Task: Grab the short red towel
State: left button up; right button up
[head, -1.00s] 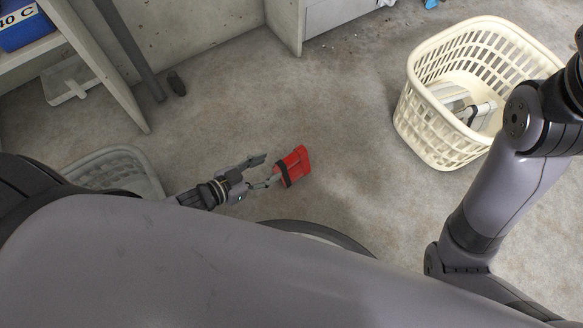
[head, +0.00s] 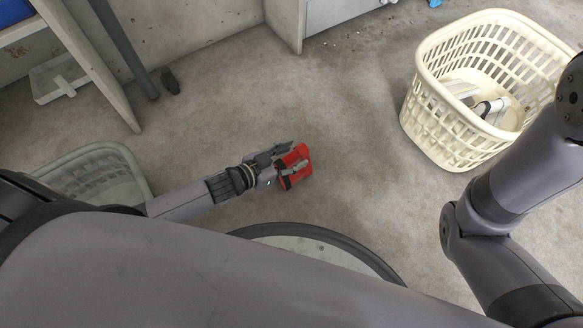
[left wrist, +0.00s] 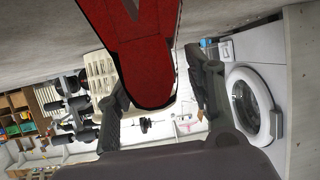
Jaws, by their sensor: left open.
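The short red towel (head: 303,154) is a small red bundle above or on the concrete floor, near the middle of the head view. My left gripper (head: 287,160) is open, with its fingers over the towel's near-left part and on either side of it. In the left wrist view the towel (left wrist: 143,62) comes down from the top edge, and its rounded end lies between the two spread fingers of the gripper (left wrist: 160,88). I cannot tell whether the fingers touch it. My right arm is at the right of the head view, but its gripper does not show.
A cream laundry basket (head: 432,115) with items inside stands at the right. A grey basket (head: 128,160) is at the left, beside my left arm. A shelf unit (head: 88,66) and a pale cabinet (head: 285,22) stand at the back. The floor around the towel is clear.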

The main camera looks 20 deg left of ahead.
pick_arm(q)
jog(key=shift+c, duration=0.5)
grip_shut()
jog(key=shift+d, duration=0.1)
